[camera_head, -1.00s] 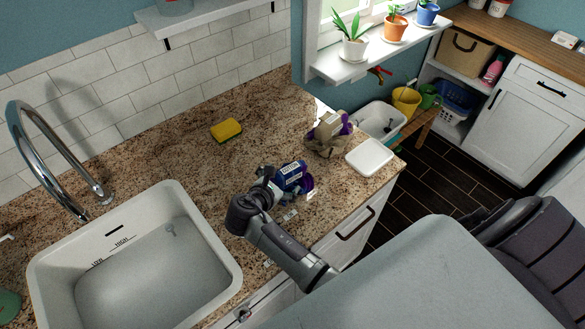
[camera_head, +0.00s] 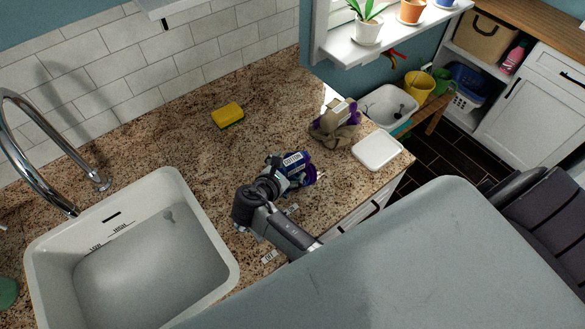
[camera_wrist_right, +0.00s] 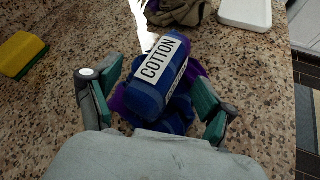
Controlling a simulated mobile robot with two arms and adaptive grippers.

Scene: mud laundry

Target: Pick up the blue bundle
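The blue bundle (camera_head: 293,161) is a rolled blue cloth with a white label. It lies on the granite counter, and in the right wrist view (camera_wrist_right: 160,75) the label reads "COTTON". Purple and darker blue cloth lies around and under it. My right gripper (camera_wrist_right: 162,100) is open, with one teal-padded finger on each side of the bundle and gaps showing between pads and roll. In the head view my right gripper (camera_head: 283,172) reaches the bundle from the front and partly covers it. My left gripper is not in view.
A white sink (camera_head: 60,250) is at the left, with a yellow sponge (camera_head: 227,115) behind. A brown cloth bundle (camera_head: 336,131) and a white dish (camera_head: 377,151) lie beyond the blue bundle, to the right. The counter between sponge and bundle is clear.

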